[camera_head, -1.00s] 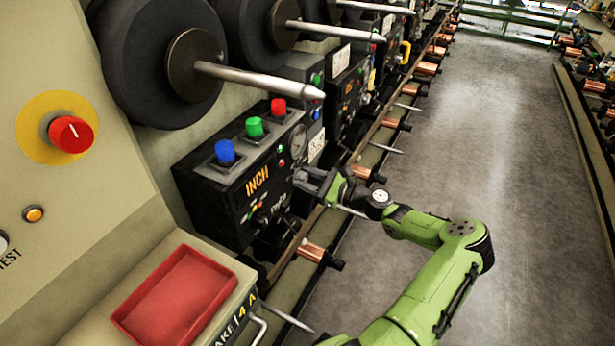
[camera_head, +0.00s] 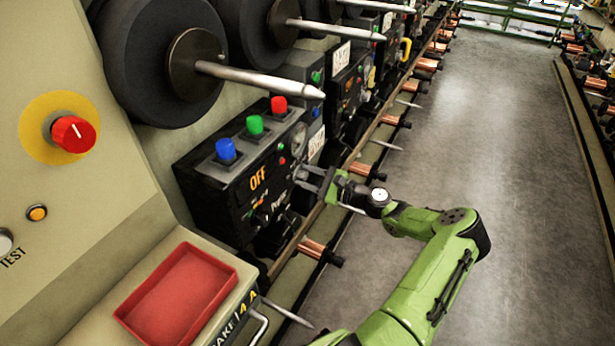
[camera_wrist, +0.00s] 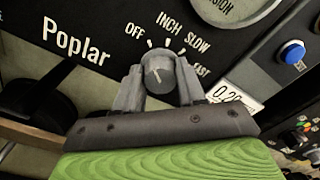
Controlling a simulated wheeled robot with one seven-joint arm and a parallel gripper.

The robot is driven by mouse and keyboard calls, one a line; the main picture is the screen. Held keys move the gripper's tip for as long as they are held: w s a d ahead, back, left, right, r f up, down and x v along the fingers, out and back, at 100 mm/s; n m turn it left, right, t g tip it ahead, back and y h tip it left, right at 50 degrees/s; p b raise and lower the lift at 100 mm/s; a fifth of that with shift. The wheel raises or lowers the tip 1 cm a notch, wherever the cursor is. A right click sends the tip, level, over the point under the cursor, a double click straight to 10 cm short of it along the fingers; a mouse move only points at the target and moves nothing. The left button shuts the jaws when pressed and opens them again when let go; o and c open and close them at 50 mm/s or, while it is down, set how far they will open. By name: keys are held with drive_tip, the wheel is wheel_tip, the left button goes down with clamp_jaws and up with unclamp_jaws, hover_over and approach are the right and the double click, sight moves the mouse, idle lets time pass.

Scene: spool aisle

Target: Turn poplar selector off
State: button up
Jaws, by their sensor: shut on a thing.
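The poplar selector is a grey knob (camera_wrist: 158,73) on a black panel (camera_wrist: 95,65) marked "Poplar", with OFF, INCH, SLOW and FAST printed around it. In the wrist view, my gripper (camera_wrist: 159,84) is shut on the knob, one finger on each side. The light mark on the knob's face leans up and left, toward the OFF side. In the head view, my gripper (camera_head: 306,180) is at the black control box's right face, where its fingers hide the knob.
Blue (camera_head: 226,149), green and red buttons stand on top of the box. A metal spindle (camera_head: 260,78) juts out above it. A red tray (camera_head: 180,296) and a red knob on a yellow disc (camera_head: 73,134) are at left. The aisle floor (camera_head: 480,130) is clear at right.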

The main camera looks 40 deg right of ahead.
drive_tip(key=o, duration=1.1)
drive_tip(key=shift+c, duration=0.2)
drive_tip(key=p+v, duration=0.2)
drive_tip(key=v, duration=1.3)
drive_tip(key=shift+s+p, duration=0.35)
drive_tip(key=shift+s, duration=0.05)
drive_tip(key=shift+d, duration=0.1)
